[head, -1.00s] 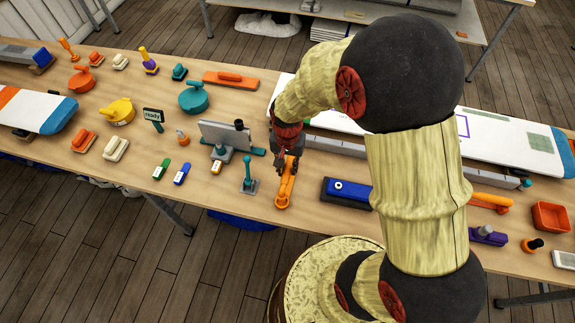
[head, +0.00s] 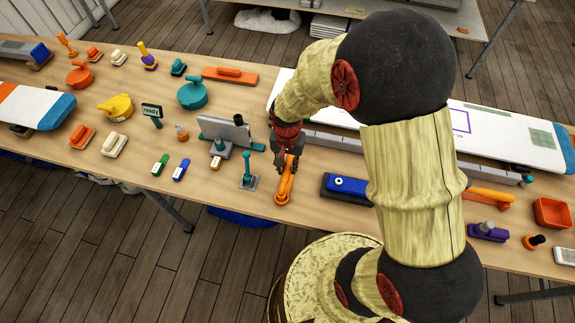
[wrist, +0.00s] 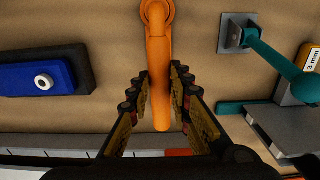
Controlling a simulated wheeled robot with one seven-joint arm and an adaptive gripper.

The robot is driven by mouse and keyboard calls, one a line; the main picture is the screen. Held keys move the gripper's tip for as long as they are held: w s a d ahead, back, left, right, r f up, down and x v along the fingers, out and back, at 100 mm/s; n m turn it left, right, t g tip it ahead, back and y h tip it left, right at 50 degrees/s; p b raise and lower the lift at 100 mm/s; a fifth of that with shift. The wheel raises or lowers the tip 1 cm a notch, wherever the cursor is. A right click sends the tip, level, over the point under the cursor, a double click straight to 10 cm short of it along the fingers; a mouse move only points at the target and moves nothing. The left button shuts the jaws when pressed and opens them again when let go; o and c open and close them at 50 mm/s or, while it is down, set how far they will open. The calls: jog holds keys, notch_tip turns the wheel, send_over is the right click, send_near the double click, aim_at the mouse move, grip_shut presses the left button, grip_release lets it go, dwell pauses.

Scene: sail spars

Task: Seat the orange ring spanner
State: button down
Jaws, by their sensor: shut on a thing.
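The orange ring spanner (head: 285,186) lies near the front edge of the wooden table in the head view. Its ring end points toward the front edge. In the wrist view its ring (wrist: 157,12) is at the top and its handle runs down between the fingers. My gripper (head: 289,162) comes down over the rear part of the handle. In the wrist view my gripper (wrist: 159,82) has a finger on each side of the handle, shut on it. Whether the spanner touches the table is hard to tell.
A teal post on a grey plate (head: 249,172) stands close left of the spanner. A blue block on a dark base (head: 347,187) lies to the right. A grey upright panel (head: 224,131) stands behind left. A long white board (head: 500,135) lies behind.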

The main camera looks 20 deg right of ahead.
aim_at(288, 167)
jog(key=shift+f+b, duration=0.75)
jog(key=shift+f, duration=0.4)
jog(key=c, duration=1.6)
grip_release()
jog(key=shift+o, duration=0.2)
jog(key=shift+r, duration=0.15)
notch_tip(288, 167, up, 12)
